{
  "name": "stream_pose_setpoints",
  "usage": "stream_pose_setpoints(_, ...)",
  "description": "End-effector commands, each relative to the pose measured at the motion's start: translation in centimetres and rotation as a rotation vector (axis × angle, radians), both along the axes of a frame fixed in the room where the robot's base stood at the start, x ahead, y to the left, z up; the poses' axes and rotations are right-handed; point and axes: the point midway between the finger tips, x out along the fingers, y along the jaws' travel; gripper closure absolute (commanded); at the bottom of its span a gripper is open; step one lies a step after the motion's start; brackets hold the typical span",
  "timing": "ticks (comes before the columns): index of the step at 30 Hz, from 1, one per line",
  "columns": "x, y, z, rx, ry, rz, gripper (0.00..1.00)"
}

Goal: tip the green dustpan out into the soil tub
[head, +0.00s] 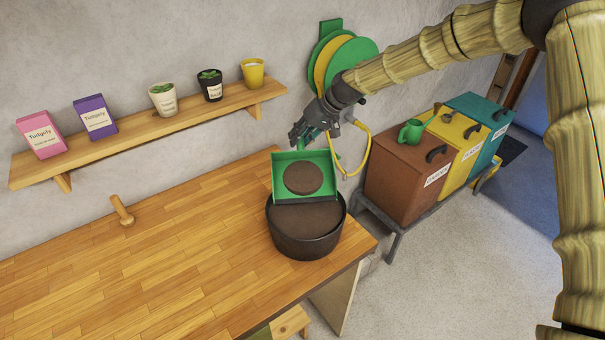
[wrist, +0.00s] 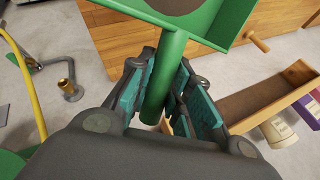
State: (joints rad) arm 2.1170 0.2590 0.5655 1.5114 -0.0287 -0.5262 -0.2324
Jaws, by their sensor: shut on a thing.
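The green dustpan (head: 284,195) is above the dark soil tub (head: 305,236), its lower edge over the far part of the tub. A round brown patch of soil (head: 303,177) lies in the pan. The pan is tilted, its open edge lower and toward the tub. The tub stands on the bench near its right corner and holds brown soil. My gripper (head: 312,136) is behind and above the pan. In the wrist view my gripper (wrist: 166,95) is shut on the dustpan's green handle (wrist: 164,80). Whether the pan touches the tub I cannot tell.
A wooden bench (head: 150,265) has free room left of the tub, with a wooden peg (head: 122,210) near the wall. A shelf (head: 150,132) holds boxes and pots. A hose reel (head: 340,58) hangs behind my gripper. Brown, yellow and teal bins (head: 405,180) stand right, with a green watering can (head: 411,131).

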Motion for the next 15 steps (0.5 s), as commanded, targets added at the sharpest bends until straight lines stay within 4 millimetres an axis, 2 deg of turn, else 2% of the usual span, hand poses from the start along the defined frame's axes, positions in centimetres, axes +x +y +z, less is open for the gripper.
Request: stream_pose_setpoints(15,-0.5,-0.1,1.1,0.009,-0.07,0.001,1.0)
